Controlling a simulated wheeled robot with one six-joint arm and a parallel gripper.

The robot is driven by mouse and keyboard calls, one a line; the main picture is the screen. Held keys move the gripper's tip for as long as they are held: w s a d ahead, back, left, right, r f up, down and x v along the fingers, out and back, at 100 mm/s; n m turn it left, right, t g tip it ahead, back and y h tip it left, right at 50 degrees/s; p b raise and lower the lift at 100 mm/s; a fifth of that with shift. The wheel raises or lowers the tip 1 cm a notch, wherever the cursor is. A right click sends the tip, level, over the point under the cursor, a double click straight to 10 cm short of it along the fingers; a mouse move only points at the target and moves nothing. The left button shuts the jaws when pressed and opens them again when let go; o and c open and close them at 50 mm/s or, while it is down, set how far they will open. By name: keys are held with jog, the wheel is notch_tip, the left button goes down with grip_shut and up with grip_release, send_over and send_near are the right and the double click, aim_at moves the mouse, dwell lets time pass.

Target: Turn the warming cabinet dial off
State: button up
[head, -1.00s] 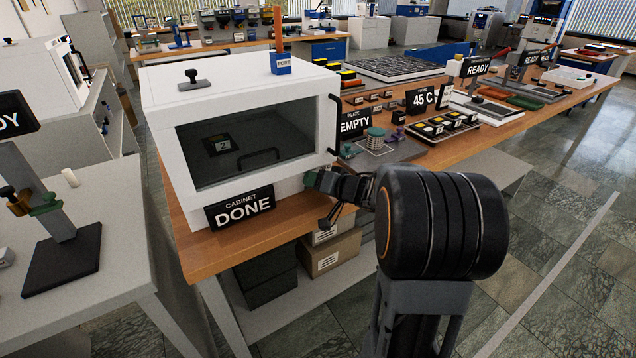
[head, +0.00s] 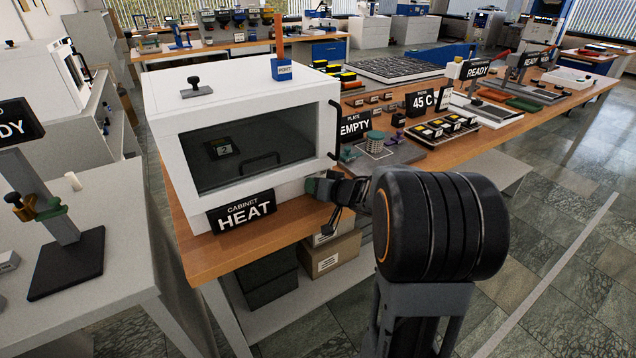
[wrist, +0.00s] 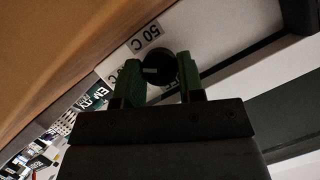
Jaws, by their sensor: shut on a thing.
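The warming cabinet (head: 165,150) is a white box with a dark window, at the left end of the wooden bench. Its sign (head: 241,212) reads "CABINET HEAT". My gripper (head: 318,188) is at the lower right of the cabinet front; the dial is hidden there in the head view. In the wrist view, the round black dial (wrist: 158,66) with a pale mark sits between the two green fingers of my gripper (wrist: 160,80), which is shut on it. A "50 C" label (wrist: 146,37) shows upside down beside the dial; other labels are partly covered by the fingers.
The cabinet's dark door handle (head: 335,130) rises above my gripper. A plate with an "EMPTY" sign (head: 355,126) and a "45 C" sign (head: 420,101) stand to the right on the bench. Cardboard boxes (head: 332,255) sit on the shelf below.

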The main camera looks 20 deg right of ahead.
jog(key=shift+a+n+h, duration=0.15)
jog(key=shift+n+h, duration=0.45)
jog(key=shift+n, duration=0.4)
jog(key=n+h+b, duration=0.1)
jog(key=n+b, duration=0.1)
jog(key=b, duration=0.1)
jog(key=shift+a+f+h, duration=0.1)
jog(key=shift+f+h, duration=0.2)
jog(key=shift+h, duration=0.1)
jog(key=n+b, duration=0.1)
jog(key=b, duration=0.1)
jog(key=n+h+b, duration=0.1)
jog(key=b, duration=0.2)
jog(key=shift+a+f+n+t+h, duration=0.1)
jog(key=shift+n+t+h, duration=0.2)
jog(key=n+h+b, duration=0.1)
jog(key=b, duration=0.2)
jog(key=shift+r+n+b, duration=0.2)
jog(key=shift+n+b, duration=0.2)
jog(key=shift+b, duration=0.3)
jog(key=shift+r, duration=0.1)
jog(key=o, duration=0.6)
jog(key=shift+o, duration=0.2)
jog(key=shift+s+r, duration=0.1)
jog(key=shift+s, duration=0.05)
